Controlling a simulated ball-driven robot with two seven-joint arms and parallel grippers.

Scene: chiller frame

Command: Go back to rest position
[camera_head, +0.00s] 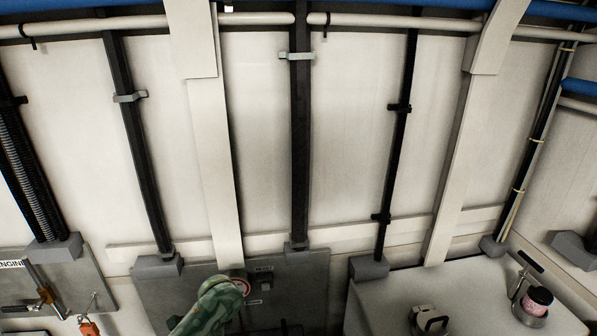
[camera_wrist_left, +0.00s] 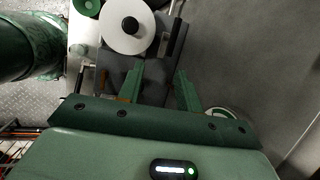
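My left gripper (camera_wrist_left: 159,84) shows in the left wrist view. Its two green fingers stand apart with a clear gap, and nothing is seen held between them. A grey block lies beyond the fingers, with a white disc (camera_wrist_left: 127,25) with a dark knob above it in the picture. In the head view a green arm link, mine (camera_head: 207,306), rises from the bottom edge left of the middle, in front of a grey panel. No gripper fingers can be made out in the head view. My right gripper is not seen in either view.
A grey panel (camera_head: 310,290) with a small switch box (camera_head: 265,283) is low in the middle. A white surface (camera_head: 465,290) at right carries a metal fitting (camera_head: 432,322) and a pink jar (camera_head: 537,301). Orange-handled fittings (camera_head: 88,327) sit at lower left. Dark conduits run up the wall.

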